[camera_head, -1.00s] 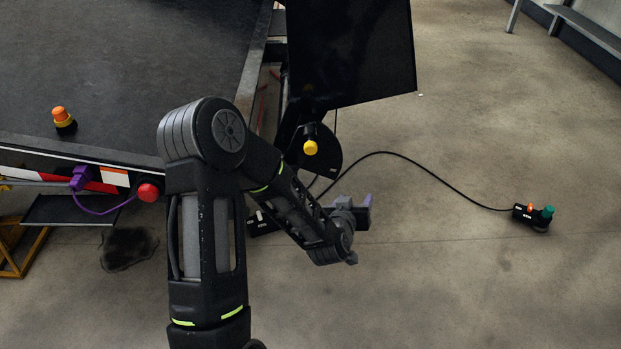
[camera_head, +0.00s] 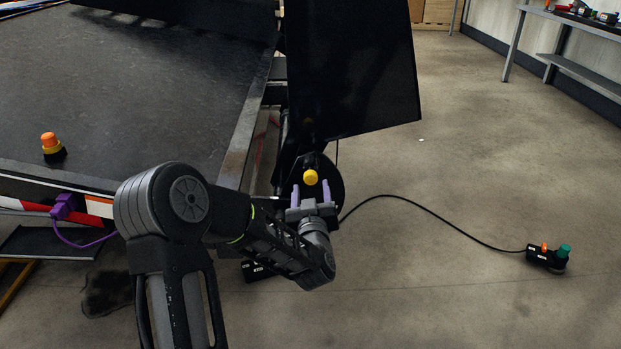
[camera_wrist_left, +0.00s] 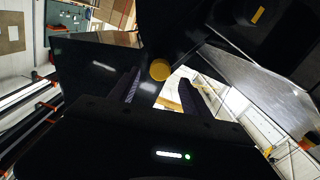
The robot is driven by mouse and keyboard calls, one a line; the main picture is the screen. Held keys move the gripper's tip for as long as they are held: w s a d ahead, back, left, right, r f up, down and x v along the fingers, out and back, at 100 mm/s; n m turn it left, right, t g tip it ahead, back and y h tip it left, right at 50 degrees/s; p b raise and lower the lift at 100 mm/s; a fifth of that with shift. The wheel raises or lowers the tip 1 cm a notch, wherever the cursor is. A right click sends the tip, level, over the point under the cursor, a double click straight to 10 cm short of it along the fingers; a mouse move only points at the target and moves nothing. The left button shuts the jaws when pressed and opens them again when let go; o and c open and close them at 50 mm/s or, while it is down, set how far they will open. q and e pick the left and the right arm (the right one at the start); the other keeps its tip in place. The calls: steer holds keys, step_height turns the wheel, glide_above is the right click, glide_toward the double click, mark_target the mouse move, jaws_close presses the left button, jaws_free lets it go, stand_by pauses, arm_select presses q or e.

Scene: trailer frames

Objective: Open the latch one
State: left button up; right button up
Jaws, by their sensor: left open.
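The latch shows as a yellow knob (camera_head: 310,177) on a dark rounded plate (camera_head: 330,190) at the corner of the trailer, below a black panel. My left gripper (camera_head: 310,190) is open. Its two purple fingers point up on either side of the knob in the head view, and I see nothing between them touching. In the left wrist view the yellow knob (camera_wrist_left: 160,69) sits ahead, above and between the two dark fingers (camera_wrist_left: 158,90). Whether the knob lies at fingertip depth is hard to tell. My right gripper is not in view.
The trailer bed (camera_head: 150,100) fills the upper left, with an orange beacon (camera_head: 51,147) near its edge. The black panel (camera_head: 355,70) stands above the latch. A cable runs over the floor to a small control box (camera_head: 547,256). A metal bench (camera_head: 570,50) stands at far right.

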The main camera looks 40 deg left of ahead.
mark_target(310, 180)
arm_select(q)
steer(key=b+x, duration=0.1)
steer(key=x, duration=0.5)
steer(key=shift+w+a+b, duration=0.2)
steer(key=shift+w+b, duration=0.05)
steer(key=shift+b, duration=0.05)
steer(key=shift+c, duration=0.6)
jaws_close()
stand_by(0.5)
